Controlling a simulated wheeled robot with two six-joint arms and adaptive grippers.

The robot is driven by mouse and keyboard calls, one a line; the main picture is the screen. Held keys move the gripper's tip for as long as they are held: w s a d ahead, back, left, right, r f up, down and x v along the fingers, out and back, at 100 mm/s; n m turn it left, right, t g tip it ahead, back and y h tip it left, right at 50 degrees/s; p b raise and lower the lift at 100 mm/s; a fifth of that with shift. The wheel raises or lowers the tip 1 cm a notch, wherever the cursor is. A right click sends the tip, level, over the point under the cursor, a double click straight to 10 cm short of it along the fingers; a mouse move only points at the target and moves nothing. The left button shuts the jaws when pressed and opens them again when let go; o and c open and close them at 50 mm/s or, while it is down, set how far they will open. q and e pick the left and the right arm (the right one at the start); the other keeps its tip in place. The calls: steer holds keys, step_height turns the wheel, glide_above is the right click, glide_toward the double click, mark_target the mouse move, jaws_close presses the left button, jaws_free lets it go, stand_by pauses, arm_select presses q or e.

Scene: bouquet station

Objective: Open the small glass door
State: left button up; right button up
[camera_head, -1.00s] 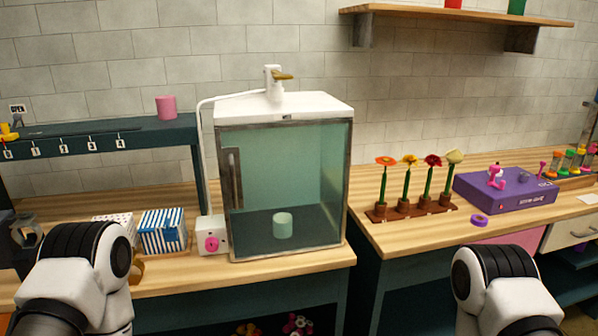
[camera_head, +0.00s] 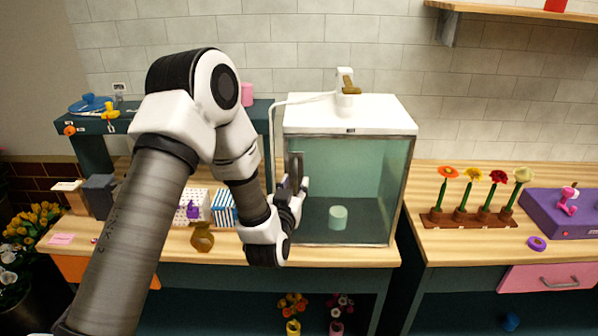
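The small glass door (camera_head: 350,180) is the front of a cabinet with a white top (camera_head: 352,114). It looks shut, and a pale green cup (camera_head: 338,217) shows behind the glass. The dark upright handle (camera_head: 296,172) is at the door's left edge. My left gripper (camera_head: 297,186) is at the handle, its fingers dark and partly hidden by my wrist. I cannot tell whether they touch or close around the handle. My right gripper is out of view.
Striped and dotted boxes (camera_head: 223,207) and a brown ring-shaped holder (camera_head: 202,238) stand left of the cabinet. A flower rack (camera_head: 468,217) and purple box (camera_head: 565,211) are on the right counter. The counter edge before the cabinet is clear.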

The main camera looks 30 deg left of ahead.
arm_select(q)
steer(key=shift+x, duration=0.85)
steer(key=shift+w+a+p, duration=0.25)
steer(key=shift+w+p, duration=0.05)
steer(key=shift+w, duration=0.05)
jaws_close()
steer(key=shift+d, duration=0.1)
